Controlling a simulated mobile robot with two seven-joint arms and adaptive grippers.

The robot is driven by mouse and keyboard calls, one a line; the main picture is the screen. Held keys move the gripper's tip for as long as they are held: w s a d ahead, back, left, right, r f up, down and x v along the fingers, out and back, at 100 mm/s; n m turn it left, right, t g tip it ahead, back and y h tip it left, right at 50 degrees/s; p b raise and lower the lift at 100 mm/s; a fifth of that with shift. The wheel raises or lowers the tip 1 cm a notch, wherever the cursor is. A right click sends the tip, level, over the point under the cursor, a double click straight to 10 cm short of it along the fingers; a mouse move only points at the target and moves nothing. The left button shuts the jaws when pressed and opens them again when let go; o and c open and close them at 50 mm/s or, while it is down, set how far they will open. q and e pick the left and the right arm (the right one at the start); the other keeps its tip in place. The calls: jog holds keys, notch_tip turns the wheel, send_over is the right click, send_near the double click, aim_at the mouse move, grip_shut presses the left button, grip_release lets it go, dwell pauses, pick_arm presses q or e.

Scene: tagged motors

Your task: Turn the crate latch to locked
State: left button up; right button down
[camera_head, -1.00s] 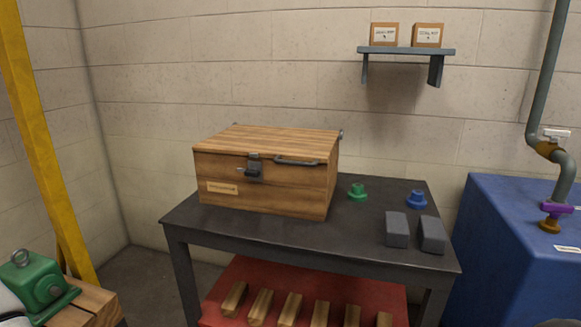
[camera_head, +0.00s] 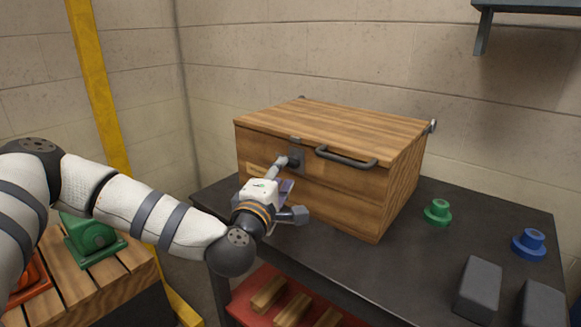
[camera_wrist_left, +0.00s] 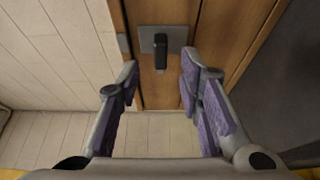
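The wooden crate (camera_head: 330,195) stands closed on the dark table. Its latch (camera_head: 297,158), a grey plate with a dark lever, is on the front face, left of the handle; one finger partly overlaps it in the head view. My left gripper (camera_head: 292,188) is in front of the crate, fingers spread towards the latch. In the left wrist view the open, empty gripper (camera_wrist_left: 160,82) has purple pads, and the latch (camera_wrist_left: 162,50) lies beyond the fingertips, roughly centred between them. Contact with the latch cannot be told. My right gripper is not in view.
A dark bar handle (camera_head: 346,158) sticks out of the crate front beside the latch. Green (camera_head: 437,211) and blue (camera_head: 529,243) knobbed parts and two grey blocks stand on the table (camera_head: 400,265) to the right. Green and red motors sit on a slatted wooden surface at left.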

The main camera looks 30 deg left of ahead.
aim_at(287, 166)
pick_arm(q)
jog(key=x, duration=0.4)
jog(key=shift+w, duration=0.35)
grip_shut()
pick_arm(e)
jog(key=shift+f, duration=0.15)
